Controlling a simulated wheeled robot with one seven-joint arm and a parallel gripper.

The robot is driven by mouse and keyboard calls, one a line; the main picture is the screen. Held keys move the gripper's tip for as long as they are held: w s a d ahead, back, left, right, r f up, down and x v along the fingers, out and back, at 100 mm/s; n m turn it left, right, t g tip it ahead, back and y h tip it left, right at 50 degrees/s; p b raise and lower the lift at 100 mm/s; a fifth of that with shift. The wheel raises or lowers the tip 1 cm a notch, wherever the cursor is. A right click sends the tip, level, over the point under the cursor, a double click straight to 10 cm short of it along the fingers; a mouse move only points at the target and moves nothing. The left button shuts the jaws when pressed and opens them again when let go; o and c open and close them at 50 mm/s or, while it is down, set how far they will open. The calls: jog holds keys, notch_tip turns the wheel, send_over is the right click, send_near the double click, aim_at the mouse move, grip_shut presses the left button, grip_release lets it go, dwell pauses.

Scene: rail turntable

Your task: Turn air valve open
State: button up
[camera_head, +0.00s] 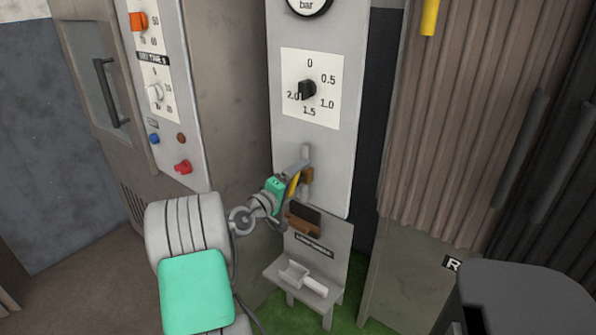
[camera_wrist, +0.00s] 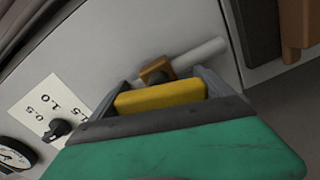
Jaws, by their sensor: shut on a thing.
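The air valve (camera_head: 308,176) has a brass-coloured body on a grey vertical pipe at the lower part of the light grey panel. Its yellow handle (camera_head: 293,184) is between the fingers of my gripper (camera_head: 297,177). In the wrist view the yellow handle (camera_wrist: 160,96) fills the gap between both dark fingers, and my gripper is shut on it. The brass body (camera_wrist: 157,69) and the pipe (camera_wrist: 200,54) show just behind the handle. My fingers and hand hide part of the handle, so its exact angle to the pipe is unclear.
A black dial knob (camera_head: 307,89) and a pressure gauge (camera_head: 308,3) are above the valve. A small shelf with a white scoop (camera_head: 303,279) is below. A control cabinet (camera_head: 160,90) stands at left, brown ribbed panels (camera_head: 470,120) at right.

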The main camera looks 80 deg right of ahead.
jog(key=shift+s+f+n+p, duration=0.1)
jog(key=shift+n+p, duration=1.05)
jog(key=shift+n, duration=0.45)
jog(key=o, duration=1.1)
jog(key=v, duration=0.7)
jog(key=shift+a, duration=0.4)
